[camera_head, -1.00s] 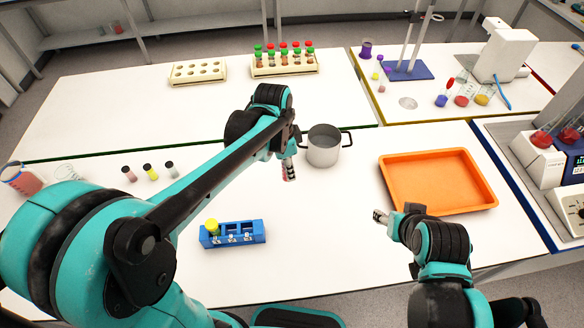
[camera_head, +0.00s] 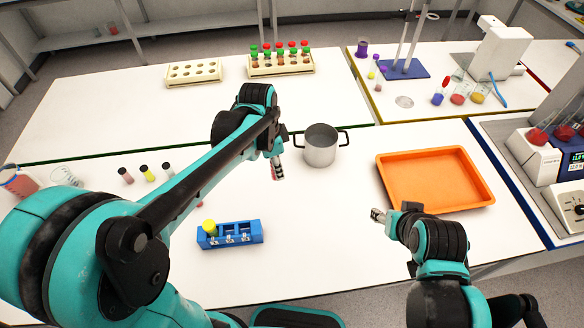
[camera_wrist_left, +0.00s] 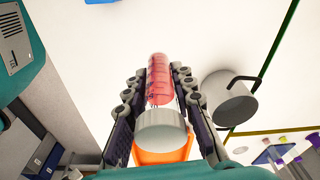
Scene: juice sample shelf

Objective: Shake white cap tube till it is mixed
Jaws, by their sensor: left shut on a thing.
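The white cap tube (camera_wrist_left: 160,80) is between the fingers of my left gripper (camera_wrist_left: 159,90) in the left wrist view. Its white cap (camera_wrist_left: 162,130) is nearest the camera, and pinkish-red contents show through its wall. In the head view the tube (camera_head: 277,172) hangs below my left gripper (camera_head: 273,153), a little tilted, above the white table and left of the grey pot. My left gripper is shut on it. My right gripper (camera_head: 378,215) is low at the left front of the orange tray, with nothing seen in it; its finger opening is too small to judge.
The grey pot (camera_head: 320,150) and orange tray (camera_head: 440,203) stand to the right. A blue rack (camera_head: 256,238) holding a yellow-topped item (camera_head: 209,227) is in front. Small capped vials (camera_head: 147,172) stand at left. The table's middle is clear.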

